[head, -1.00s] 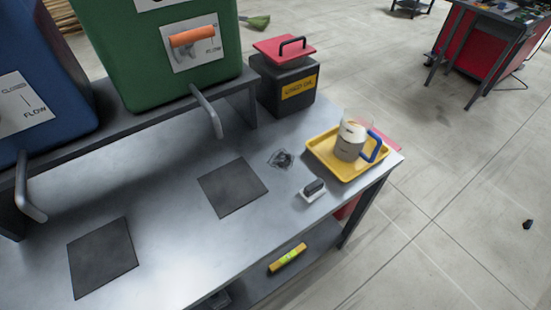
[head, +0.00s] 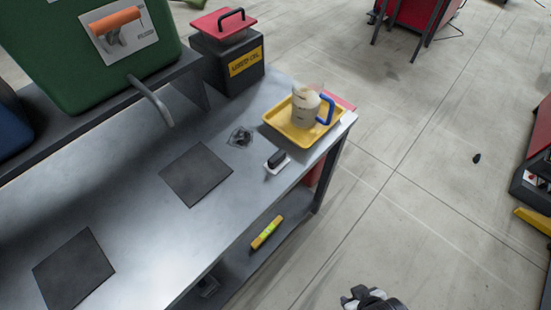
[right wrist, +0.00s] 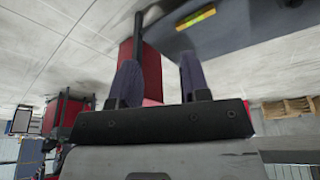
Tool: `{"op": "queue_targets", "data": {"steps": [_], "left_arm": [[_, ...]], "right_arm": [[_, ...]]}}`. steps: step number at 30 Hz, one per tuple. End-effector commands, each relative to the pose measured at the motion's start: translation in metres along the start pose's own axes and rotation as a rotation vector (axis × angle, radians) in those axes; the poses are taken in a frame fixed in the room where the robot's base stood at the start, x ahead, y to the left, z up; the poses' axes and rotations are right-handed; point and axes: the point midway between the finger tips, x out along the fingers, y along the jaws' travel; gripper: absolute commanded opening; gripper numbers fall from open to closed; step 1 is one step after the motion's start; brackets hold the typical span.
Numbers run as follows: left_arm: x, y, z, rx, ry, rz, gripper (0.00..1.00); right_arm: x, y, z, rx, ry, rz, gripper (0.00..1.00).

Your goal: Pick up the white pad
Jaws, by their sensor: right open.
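The white pad (head: 279,168) lies flat on the metal bench, near its right front edge, with a dark block or grip on top. It is just in front of the yellow tray. My right gripper (head: 364,295) shows at the bottom of the head view, out over the floor in front of the bench, well apart from the pad. In the right wrist view its two fingers (right wrist: 159,78) are spread with nothing between them. The pad is not seen in that view. My left gripper is not in view.
The yellow tray (head: 273,118) holds a clear jug (head: 304,108) with a blue handle. A dark smudge or crumpled patch (head: 240,137) lies left of the pad. A yellow level (head: 267,232) rests on the lower shelf. A used-oil box (head: 228,66) stands behind.

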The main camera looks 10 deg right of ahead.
Motion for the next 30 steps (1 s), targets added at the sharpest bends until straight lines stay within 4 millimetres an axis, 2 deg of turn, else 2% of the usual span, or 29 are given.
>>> {"op": "queue_targets", "data": {"steps": [8, 19, 26, 30], "left_arm": [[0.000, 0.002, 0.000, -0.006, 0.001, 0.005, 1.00], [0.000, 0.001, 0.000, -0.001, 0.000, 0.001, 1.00], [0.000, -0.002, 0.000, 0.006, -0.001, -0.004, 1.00], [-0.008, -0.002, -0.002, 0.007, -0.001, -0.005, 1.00]], "right_arm": [[0.000, -0.002, -0.001, 0.005, 0.001, -0.004, 0.43], [0.000, -0.001, -0.001, 0.005, 0.001, -0.004, 0.77], [-0.001, 0.001, -0.002, -0.003, 0.004, 0.004, 0.78], [-0.005, 0.010, -0.017, -0.043, 0.059, 0.046, 0.78]]}}
